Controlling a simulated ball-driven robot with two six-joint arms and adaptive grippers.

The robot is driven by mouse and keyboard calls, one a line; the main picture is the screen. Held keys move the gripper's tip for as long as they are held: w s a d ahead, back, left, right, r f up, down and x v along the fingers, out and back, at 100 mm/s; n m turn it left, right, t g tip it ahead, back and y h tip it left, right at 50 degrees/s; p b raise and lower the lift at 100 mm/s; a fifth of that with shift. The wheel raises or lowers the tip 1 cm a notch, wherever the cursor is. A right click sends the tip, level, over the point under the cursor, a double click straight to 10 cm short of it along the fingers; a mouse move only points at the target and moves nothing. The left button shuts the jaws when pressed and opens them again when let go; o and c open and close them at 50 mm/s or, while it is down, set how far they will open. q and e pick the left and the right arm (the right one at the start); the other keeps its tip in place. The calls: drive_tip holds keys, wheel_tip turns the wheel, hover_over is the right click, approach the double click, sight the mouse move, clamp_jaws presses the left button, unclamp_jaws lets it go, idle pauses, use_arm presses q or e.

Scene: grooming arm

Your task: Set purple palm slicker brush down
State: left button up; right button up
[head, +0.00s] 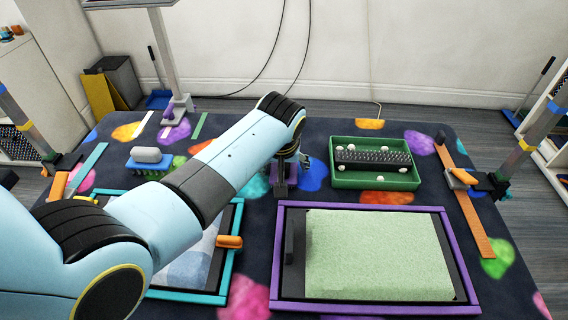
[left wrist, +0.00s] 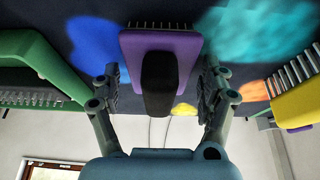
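The purple palm slicker brush (left wrist: 160,46) has a black handle (left wrist: 158,84) and a row of metal pins. In the left wrist view it is between the two fingers of my left gripper (left wrist: 162,80), with a gap on each side. The gripper is open. In the head view the purple brush (head: 281,188) stands on the spotted mat below my left gripper (head: 290,158), partly hidden by it. My right gripper is in neither view.
A green tray (head: 342,182) with a black pinned brush (head: 372,158) and white balls is to the right. A purple-framed tray (head: 362,307) with a green towel (head: 375,255) is in front. A blue brush (head: 148,166) with a white handle lies left.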

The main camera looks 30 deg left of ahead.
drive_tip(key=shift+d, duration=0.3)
use_arm(q)
drive_tip(key=shift+r, duration=0.2)
drive_tip(key=p+v, duration=0.2)
drive_tip(key=v, duration=1)
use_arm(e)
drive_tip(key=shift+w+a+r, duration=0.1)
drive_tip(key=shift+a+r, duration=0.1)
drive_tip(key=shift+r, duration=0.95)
use_arm(q)
drive_tip(key=shift+s+d, duration=0.1)
